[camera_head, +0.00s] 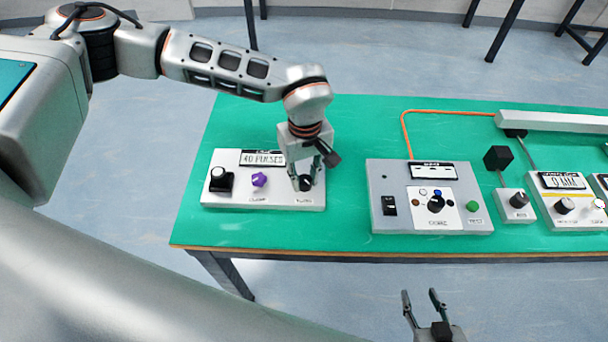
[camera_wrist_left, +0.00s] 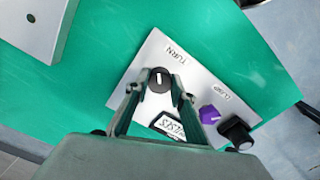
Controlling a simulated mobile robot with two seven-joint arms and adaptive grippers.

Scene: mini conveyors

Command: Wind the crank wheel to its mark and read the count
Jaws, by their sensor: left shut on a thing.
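A white panel box (camera_head: 225,195) lies at the left of the green table. Its display (camera_head: 262,158) appears to read 40 PULSES. A round black knob with a white line, the crank wheel (camera_wrist_left: 160,79), sits by the label TURN. My left gripper (camera_head: 306,180) is shut on this knob from above and partly hides it in the head view. In the left wrist view the knob shows between the fingers, its white line pointing roughly up the picture. A purple lobed knob (camera_head: 259,180) is beside it, by a label like CLAMP. My right gripper (camera_head: 421,294) is open and empty, in front of the table.
A black knob on a block (camera_head: 220,180) stands at the panel's left end. A grey box (camera_head: 380,210) with a dial and green button is to the right. Further right are smaller boxes (camera_head: 563,206) and a pale bar (camera_head: 550,122) with an orange cable.

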